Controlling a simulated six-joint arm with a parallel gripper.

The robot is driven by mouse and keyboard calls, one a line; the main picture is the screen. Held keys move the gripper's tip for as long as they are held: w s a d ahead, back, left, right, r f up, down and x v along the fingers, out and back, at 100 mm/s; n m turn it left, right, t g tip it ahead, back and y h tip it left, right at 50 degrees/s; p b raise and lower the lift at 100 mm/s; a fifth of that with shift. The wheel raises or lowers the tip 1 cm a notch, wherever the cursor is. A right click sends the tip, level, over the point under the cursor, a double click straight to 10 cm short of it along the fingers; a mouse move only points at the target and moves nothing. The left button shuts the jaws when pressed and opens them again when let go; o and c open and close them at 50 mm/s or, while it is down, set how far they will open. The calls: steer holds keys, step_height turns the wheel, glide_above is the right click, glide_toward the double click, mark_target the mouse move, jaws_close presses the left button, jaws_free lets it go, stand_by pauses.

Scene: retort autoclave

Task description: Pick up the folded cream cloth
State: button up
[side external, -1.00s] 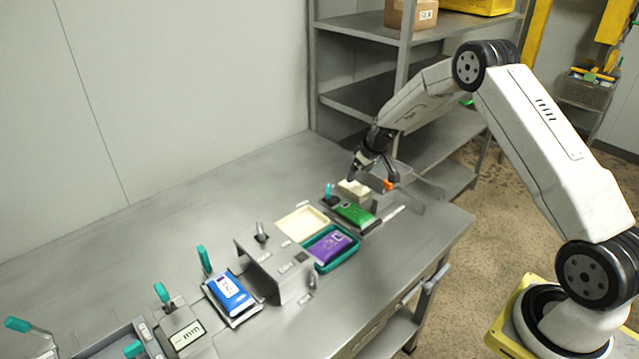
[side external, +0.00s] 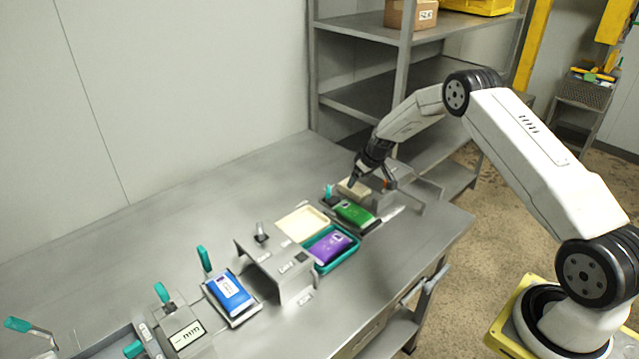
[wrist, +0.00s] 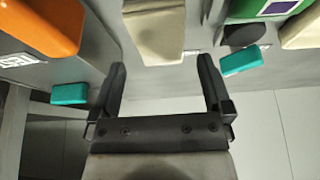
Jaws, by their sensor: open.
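The folded cream cloth (side external: 349,189) lies at the far right part of the steel table, behind the green pouch. In the wrist view the cloth (wrist: 155,32) shows as a cream block at the top, between the lines of my two fingers but ahead of their tips. My gripper (side external: 370,184) is just above the cloth, pointing down, and partly covers it in the side view. In the wrist view my gripper (wrist: 162,66) is open, with nothing between its fingers. I cannot tell whether a finger touches the cloth.
The green pouch (side external: 354,213) is close in front of the cloth. An orange object (wrist: 42,24) and teal handles (wrist: 240,60) flank it. A cream tray (side external: 302,222), a purple pouch (side external: 329,247) in a teal tray and a metal bracket (side external: 270,267) stand nearer. The back of the table is clear.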

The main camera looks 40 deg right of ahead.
mark_target(355, 187)
steer(key=shift+f, duration=0.15)
steer(key=shift+x, duration=2.5)
steer(key=shift+w+f, duration=0.1)
steer(key=shift+c, duration=0.2)
steer(key=c, duration=1)
